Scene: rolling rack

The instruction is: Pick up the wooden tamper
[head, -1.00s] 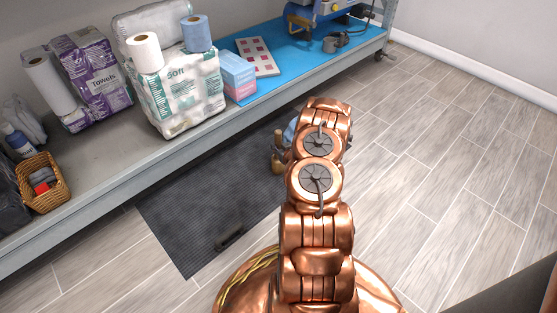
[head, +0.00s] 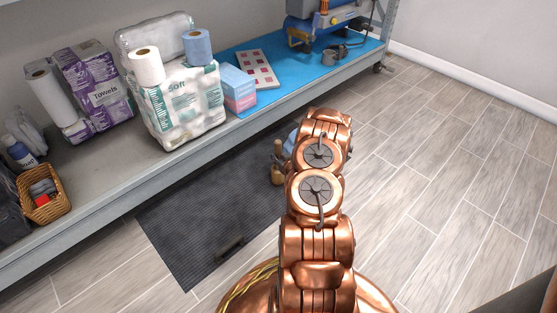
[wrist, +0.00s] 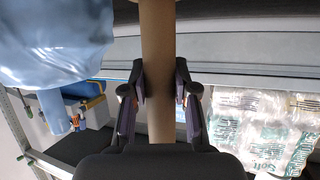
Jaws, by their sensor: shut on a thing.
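The wooden tamper (wrist: 158,50) is a tan, round wooden piece that runs upright through the wrist view. My gripper (wrist: 160,90) is shut on it, with a dark finger pad on each side. In the head view, part of the tamper (head: 277,168) shows just left of my copper-coloured arm, above the dark mat. The arm hides most of my gripper and the rest of the tamper there.
A light blue thing (wrist: 55,45) is close to my gripper. The rack shelf (head: 85,180) holds paper towels, a soft pack (head: 185,105), a basket (head: 45,205) and a blue mat (head: 300,65). Open wood-look floor (head: 440,170) lies to the right.

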